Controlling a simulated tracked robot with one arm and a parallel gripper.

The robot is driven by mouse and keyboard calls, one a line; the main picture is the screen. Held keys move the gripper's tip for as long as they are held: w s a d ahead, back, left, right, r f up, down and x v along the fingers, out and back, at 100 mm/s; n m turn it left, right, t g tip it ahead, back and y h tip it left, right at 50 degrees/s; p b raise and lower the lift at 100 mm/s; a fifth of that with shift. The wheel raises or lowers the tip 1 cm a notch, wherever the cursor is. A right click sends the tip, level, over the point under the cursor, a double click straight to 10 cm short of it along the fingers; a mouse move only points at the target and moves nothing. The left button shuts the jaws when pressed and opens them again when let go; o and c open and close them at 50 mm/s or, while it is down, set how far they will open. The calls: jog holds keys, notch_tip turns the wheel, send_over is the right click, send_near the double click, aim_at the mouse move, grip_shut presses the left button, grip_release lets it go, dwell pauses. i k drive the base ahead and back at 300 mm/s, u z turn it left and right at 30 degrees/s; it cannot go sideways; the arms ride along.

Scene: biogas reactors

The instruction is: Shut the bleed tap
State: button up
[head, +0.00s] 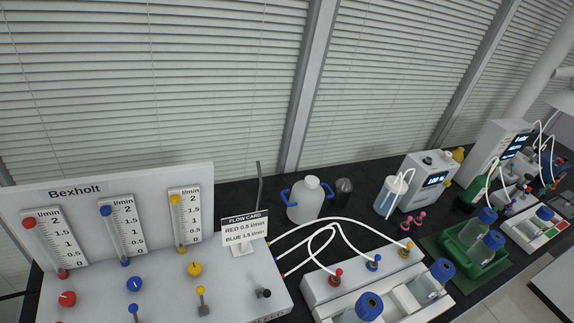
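The white Bexholt flow panel (75,205) stands at the left, with red, blue and yellow gauge tubes. A red knob (67,298), a blue knob (134,284) and a yellow knob (194,268) sit below them. On the sloping front are a small blue-topped tap (134,310) and a grey tap (202,300) with a yellowish top. A small black fitting (264,293) sits at the panel's right. My gripper is not in view.
A flow card (245,230) reads red 0.5, blue 1.5 l/min. White hoses (325,228) run right to a white block (320,287) with coloured fittings and blue-capped bottles. A white jug (305,200), a green tray (462,250) and instruments stand on the black bench. Blinds hang behind.

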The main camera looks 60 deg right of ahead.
aim_at(267, 293)
jog(key=z, duration=1)
